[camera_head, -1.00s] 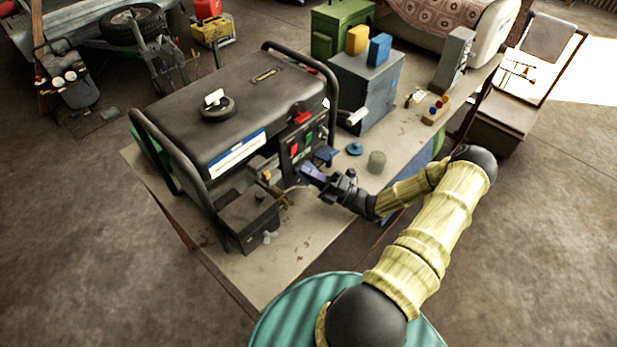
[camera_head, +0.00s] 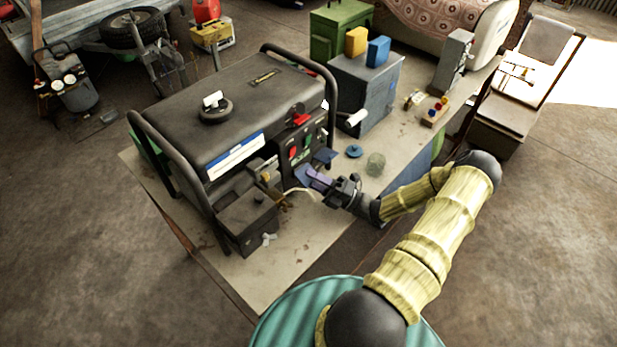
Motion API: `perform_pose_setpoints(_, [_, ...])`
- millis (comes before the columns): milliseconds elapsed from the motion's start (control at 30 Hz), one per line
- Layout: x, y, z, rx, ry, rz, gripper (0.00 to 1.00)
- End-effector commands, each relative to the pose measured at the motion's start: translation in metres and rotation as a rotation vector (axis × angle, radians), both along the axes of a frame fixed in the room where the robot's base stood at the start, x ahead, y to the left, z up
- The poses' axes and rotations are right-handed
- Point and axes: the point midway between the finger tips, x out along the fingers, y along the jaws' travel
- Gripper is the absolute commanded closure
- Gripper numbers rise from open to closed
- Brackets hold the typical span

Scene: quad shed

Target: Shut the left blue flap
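The black generator (camera_head: 250,105) stands on the workbench, its control panel facing right and forward. The left blue flap (camera_head: 304,174) juts out, open, from the low part of the panel. The right blue flap (camera_head: 326,156) also sticks out, a little further right. My gripper (camera_head: 322,182) comes in from the right, with its purplish finger end close against the outer side of the left flap. Whether they touch, and whether the fingers are open or shut, is too small to tell.
A glass jar (camera_head: 375,164) and a blue round lid (camera_head: 354,151) stand to the right. A grey box (camera_head: 372,95) is behind them. The bench front is clear.

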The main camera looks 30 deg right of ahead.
Motion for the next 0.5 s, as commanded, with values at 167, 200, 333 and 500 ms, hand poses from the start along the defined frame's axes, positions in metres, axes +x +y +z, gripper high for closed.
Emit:
perform_pose_setpoints(167, [-0.022,-0.022,-0.016,-0.003,0.001,-0.003,0.65])
perform_pose_setpoints(200, [-0.027,-0.028,-0.019,-0.002,0.001,-0.004,0.65])
perform_pose_setpoints(333, [-0.045,-0.045,-0.028,-0.003,0.001,-0.003,0.65])
perform_pose_setpoints(500, [-0.068,-0.067,-0.041,-0.002,0.001,-0.004,0.65])
